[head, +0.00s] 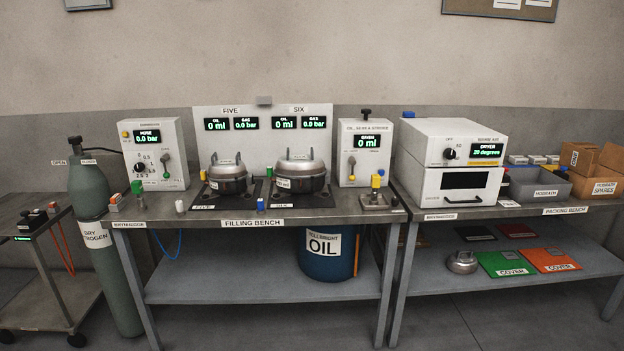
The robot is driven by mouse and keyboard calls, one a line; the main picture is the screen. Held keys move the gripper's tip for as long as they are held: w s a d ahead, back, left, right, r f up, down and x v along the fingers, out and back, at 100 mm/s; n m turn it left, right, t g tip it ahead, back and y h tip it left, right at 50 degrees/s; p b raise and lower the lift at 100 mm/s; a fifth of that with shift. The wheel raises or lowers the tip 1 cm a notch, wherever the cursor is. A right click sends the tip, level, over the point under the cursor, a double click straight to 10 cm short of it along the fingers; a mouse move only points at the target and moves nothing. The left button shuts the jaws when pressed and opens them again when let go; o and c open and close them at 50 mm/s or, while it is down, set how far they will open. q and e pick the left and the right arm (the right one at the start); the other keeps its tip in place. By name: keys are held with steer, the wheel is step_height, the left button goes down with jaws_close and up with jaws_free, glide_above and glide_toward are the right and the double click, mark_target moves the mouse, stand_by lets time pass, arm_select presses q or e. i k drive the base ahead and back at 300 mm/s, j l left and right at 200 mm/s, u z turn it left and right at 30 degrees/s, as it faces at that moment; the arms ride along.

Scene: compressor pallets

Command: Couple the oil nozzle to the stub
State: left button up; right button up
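Two grey compressors stand on the filling bench (252,223), one at the FIVE label (228,184) and one at the SIX label (299,180). Their stubs are too small to tell apart. The white oil unit (351,180) stands right of them and reads "GIVEN 0 ml". A yellow-topped fitting (376,181) sits by a metal plate at its right foot; I cannot tell for sure whether it is the oil nozzle. The panel (262,146) behind the compressors reads 0 ml oil and 0.0 bar gas for both. Neither of my grippers is in view.
A white hose unit (155,153) stands at the bench's left, with a nitrogen cylinder (88,192) beside the bench. A blue oil drum (328,264) is underneath. The packing bench (480,213) at right carries a dryer (455,140). Open floor lies in front.

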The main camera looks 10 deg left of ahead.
mark_target(376, 181)
steer(key=i+j+z, duration=0.15)
steer(key=z, duration=0.75)
steer(key=i+j+z, duration=0.2)
steer(key=j, duration=0.3)
steer(key=i+j+z, duration=0.2)
steer(key=j, duration=0.35)
steer(key=i+j+z, duration=0.1)
steer(key=j+z, duration=0.15)
steer(key=j, duration=0.3)
steer(key=j+z, duration=0.2)
steer(key=j, duration=0.35)
steer(key=i+j, duration=0.1)
steer(key=j, duration=0.5)
steer(key=i+j, duration=0.1)
steer(key=j, duration=0.55)
